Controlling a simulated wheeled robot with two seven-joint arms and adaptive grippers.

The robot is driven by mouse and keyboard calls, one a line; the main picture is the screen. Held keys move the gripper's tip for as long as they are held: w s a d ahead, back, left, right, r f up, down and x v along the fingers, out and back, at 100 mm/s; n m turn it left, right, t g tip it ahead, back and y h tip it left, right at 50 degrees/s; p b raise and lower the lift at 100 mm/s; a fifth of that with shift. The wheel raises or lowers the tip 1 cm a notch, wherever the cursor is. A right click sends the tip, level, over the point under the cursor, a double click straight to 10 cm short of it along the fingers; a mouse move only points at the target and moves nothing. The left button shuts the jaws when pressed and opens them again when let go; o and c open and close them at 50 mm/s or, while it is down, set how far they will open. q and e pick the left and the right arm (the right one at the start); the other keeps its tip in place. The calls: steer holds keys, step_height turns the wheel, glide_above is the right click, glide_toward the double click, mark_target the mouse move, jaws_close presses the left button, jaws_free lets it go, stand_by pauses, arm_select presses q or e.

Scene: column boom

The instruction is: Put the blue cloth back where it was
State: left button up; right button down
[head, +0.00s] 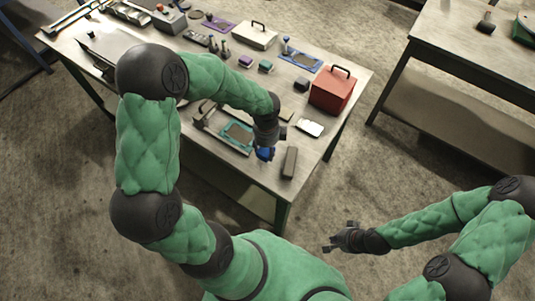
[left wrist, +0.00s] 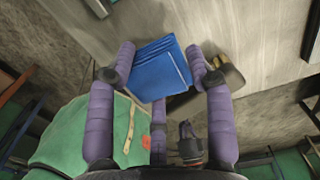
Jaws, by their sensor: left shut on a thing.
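The blue cloth (left wrist: 160,70) is a folded, layered pad. In the left wrist view it sits between the fingers of my left gripper (left wrist: 161,66), which is shut on it. In the head view only a small part of the blue cloth (head: 265,154) shows below my left gripper (head: 267,147). It is over the near edge area of the workbench (head: 262,176), between a teal-framed mat and a dark block. I cannot tell how high above the top it is. My right gripper (head: 335,242) is empty over the floor, right of the bench; its opening is too small to judge.
The teal-framed mat (head: 238,133) lies left of the cloth, the dark upright block (head: 290,162) right of it. A white pad (head: 310,128) and a red box (head: 332,92) stand farther right. Several tools and boxes crowd the back. A second table (head: 460,45) is at upper right.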

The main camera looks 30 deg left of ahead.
mark_target(268, 154)
arm_select(q)
steer(key=shift+w+d+f+b, duration=0.15)
steer(key=shift+f+b, duration=0.45)
steer(key=shift+f, duration=1.2)
steer(key=o, duration=1)
steer(key=shift+f, duration=0.15)
step_height(268, 154, up, 12)
steer(key=p, duration=0.3)
steer(key=shift+r+p, duration=0.2)
steer(key=shift+p, duration=0.1)
